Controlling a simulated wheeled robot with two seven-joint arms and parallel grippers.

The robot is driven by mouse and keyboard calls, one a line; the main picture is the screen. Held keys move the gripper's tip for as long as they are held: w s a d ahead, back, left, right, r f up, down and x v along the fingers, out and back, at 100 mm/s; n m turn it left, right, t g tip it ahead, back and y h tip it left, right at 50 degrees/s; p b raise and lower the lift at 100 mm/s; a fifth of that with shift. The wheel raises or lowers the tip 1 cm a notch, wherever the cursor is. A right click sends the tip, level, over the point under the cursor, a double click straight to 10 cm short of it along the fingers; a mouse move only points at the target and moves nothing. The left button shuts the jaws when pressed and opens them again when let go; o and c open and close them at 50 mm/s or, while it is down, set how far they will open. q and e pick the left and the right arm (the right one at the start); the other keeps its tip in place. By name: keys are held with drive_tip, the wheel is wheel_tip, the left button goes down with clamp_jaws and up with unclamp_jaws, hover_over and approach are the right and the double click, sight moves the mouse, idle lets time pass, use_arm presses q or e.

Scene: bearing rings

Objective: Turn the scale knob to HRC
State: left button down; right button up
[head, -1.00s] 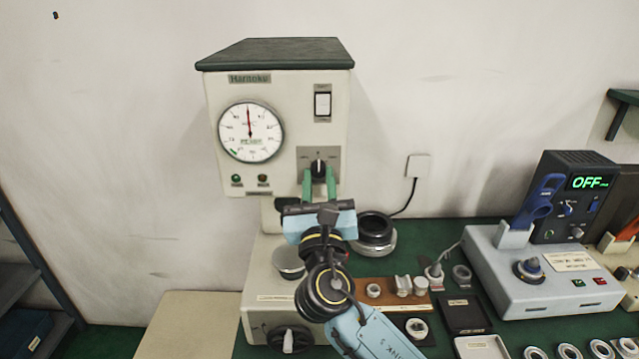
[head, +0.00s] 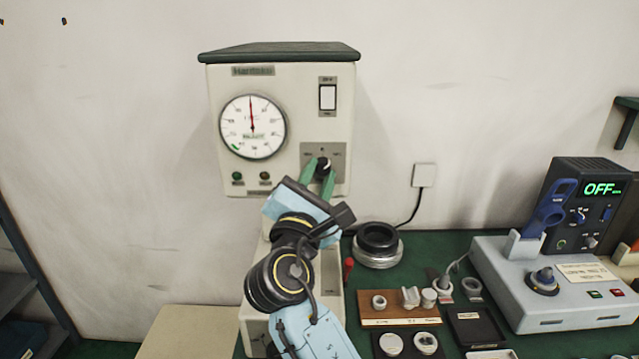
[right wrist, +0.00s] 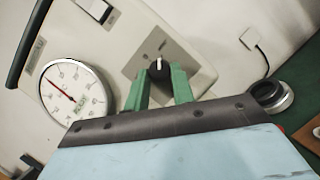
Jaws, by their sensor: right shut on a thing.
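The scale knob (head: 323,165) is a small black knob with a white pointer line on a grey plate (head: 338,151) on the hardness tester's front. It also shows in the right wrist view (right wrist: 158,68), with the plate tilted in the picture. My right gripper (head: 321,172) has green fingers, one on each side of the knob, and is shut on it. In the right wrist view the fingers (right wrist: 160,82) flank the knob, and its pointer aims toward the top of that picture. The plate's lettering is too small to read. My left gripper is not in view.
The tester's dial gauge (head: 253,127) sits left of the knob, and a white rocker switch (head: 327,97) above it. A black-and-silver ring (head: 378,243) stands on the green bench at right. A grey box (head: 545,290) is further right.

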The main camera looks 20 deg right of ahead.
drive_tip(key=shift+m+g, duration=0.3)
drive_tip(key=shift+m, duration=0.5)
drive_tip(key=o, duration=1)
drive_tip(key=shift+r, duration=0.1)
drive_tip(key=b+v, duration=0.2)
drive_tip(key=v, duration=1.1)
drive_tip(key=shift+a, duration=0.25)
drive_tip(key=shift+f, duration=0.2)
